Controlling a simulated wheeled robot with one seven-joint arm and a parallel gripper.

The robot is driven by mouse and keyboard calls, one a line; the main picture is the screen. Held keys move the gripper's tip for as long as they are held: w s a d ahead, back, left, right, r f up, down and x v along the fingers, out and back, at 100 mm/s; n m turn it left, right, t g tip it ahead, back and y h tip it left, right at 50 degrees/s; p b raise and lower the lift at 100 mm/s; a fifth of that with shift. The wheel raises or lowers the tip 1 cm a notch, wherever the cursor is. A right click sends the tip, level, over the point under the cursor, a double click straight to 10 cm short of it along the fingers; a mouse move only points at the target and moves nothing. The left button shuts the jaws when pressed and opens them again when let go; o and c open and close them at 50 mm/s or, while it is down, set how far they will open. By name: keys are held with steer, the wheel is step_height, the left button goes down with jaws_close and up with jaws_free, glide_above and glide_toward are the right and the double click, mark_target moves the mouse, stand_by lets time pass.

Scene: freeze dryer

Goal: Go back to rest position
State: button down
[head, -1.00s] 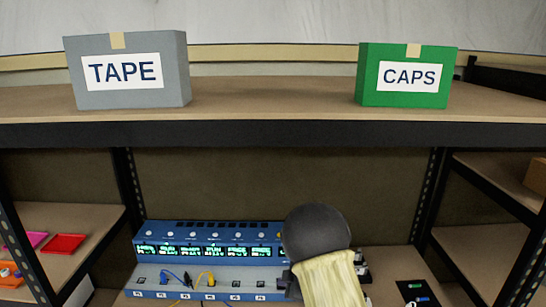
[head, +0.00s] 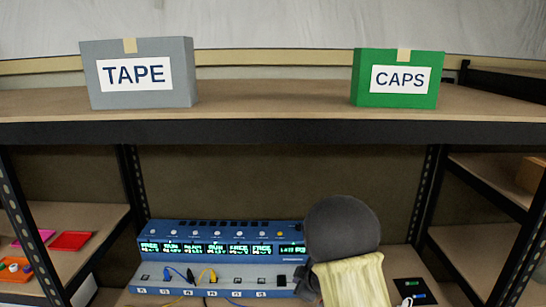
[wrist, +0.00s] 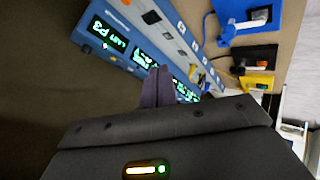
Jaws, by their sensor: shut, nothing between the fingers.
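The blue freeze dryer unit (head: 220,232) stands on the lower shelf in the head view, with a row of lit green displays and several ports along its grey front. In the wrist view it (wrist: 125,20) runs diagonally across the top, with displays and buttons showing. My gripper (wrist: 155,80) is in the wrist view with its two dark fingers together and nothing between them. The fingers lie in front of the unit's panel in that view; I cannot tell the gap. In the head view my arm hides the gripper and the unit's right end.
A grey TAPE box (head: 140,72) and a green CAPS box (head: 398,78) stand on the upper shelf (head: 270,102). Blue and yellow cables (head: 207,275) plug into the unit. Black uprights (head: 425,195) flank the bay. A red tray (head: 72,241) lies on the left shelf.

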steer(key=s+d+r+m+g+h, duration=0.1)
steer(key=s+d+r+m+h, duration=0.15)
steer(key=s+d+m, duration=0.4)
steer(key=s+d+r+m+g+h, duration=0.2)
steer(key=s+d+r+m, duration=0.15)
steer(key=s, duration=0.55)
steer(key=s+a+m+g, duration=0.2)
steer(key=s+m, duration=0.1)
steer(key=s, duration=0.8)
steer(key=shift+s+a+r+m+g, duration=0.2)
steer(key=shift+r+m+g, duration=0.1)
steer(key=shift+m, duration=0.1)
steer(key=shift+w+y, duration=0.2)
steer(key=shift+y, duration=0.05)
stand_by(0.6)
steer(key=shift+s, duration=0.15)
